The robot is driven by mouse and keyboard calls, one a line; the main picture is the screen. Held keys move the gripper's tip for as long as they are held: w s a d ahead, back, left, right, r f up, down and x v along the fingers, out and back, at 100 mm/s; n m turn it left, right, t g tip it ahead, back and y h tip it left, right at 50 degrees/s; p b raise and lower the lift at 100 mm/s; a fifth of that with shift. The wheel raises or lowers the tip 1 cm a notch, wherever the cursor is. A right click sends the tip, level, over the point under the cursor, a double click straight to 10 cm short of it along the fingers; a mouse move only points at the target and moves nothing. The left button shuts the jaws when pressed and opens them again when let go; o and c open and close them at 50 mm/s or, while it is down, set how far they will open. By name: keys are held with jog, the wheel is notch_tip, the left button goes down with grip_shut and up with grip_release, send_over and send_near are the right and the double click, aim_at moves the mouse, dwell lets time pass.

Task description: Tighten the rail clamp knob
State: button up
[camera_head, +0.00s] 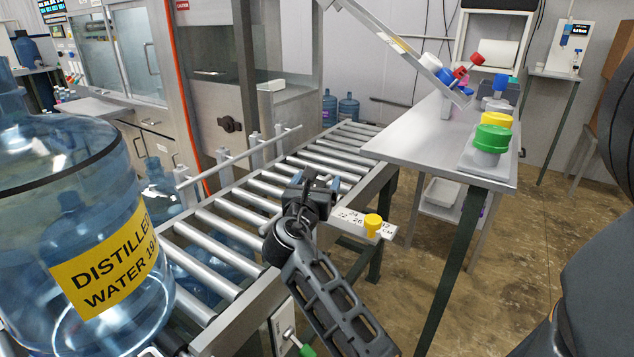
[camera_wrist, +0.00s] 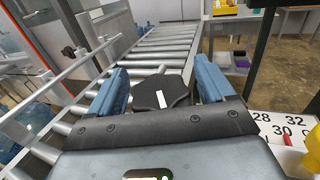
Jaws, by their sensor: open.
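A black lobed knob (camera_wrist: 160,92) with a white stripe sits between my fingers in the wrist view. My gripper (camera_wrist: 162,74) is open, with one blue finger on each side of the knob and a visible gap to it. In the head view my gripper (camera_head: 317,182) is over the near edge of the roller conveyor (camera_head: 222,221), and the black knob is hidden or cannot be told apart there. The scale plate (camera_wrist: 283,127) also shows in the wrist view, with a red pointer.
A large water jug (camera_head: 75,240) stands at the left on the conveyor. A guide rail (camera_head: 240,155) runs along the conveyor's far side. A grey table (camera_head: 430,140) with coloured caps, including a green one (camera_head: 492,138), stands at the right. The floor between them is clear.

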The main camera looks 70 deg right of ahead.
jog(key=shift+c, duration=0.2)
jog(key=c, duration=0.9)
